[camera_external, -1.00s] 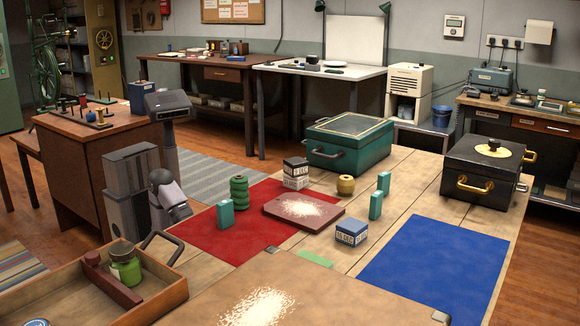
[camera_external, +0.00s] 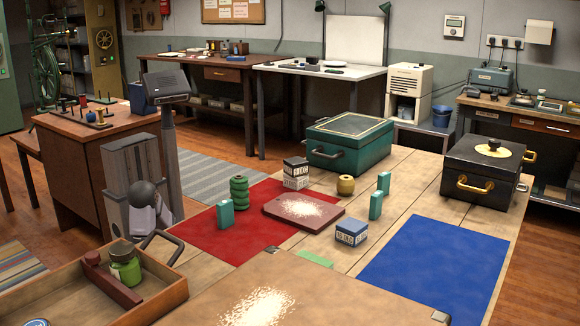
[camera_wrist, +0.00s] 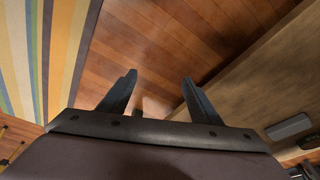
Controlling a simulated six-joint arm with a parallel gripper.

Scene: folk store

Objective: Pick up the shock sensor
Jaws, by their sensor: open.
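I cannot tell for sure which item is the shock sensor. On the wooden table stand a black and white labelled box (camera_external: 296,173), a blue and white labelled box (camera_external: 351,233), a yellow spool-like piece (camera_external: 346,185), a green ribbed stack (camera_external: 239,191) and several teal blocks (camera_external: 375,205). My gripper (camera_wrist: 158,80) is open and empty in the wrist view, over the wood floor beside the table. In the external view my arm's end is left of the red mat, away from these items; its fingertips are not clear there.
A red mat (camera_external: 203,236), a blue mat (camera_external: 430,265) and a maroon board (camera_external: 273,207) with pale powder lie on the table. A wooden tray (camera_external: 165,290) at front left holds a green jar (camera_external: 124,268) and a dark red bar. A green case (camera_external: 347,150) and black case (camera_external: 480,185) stand behind.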

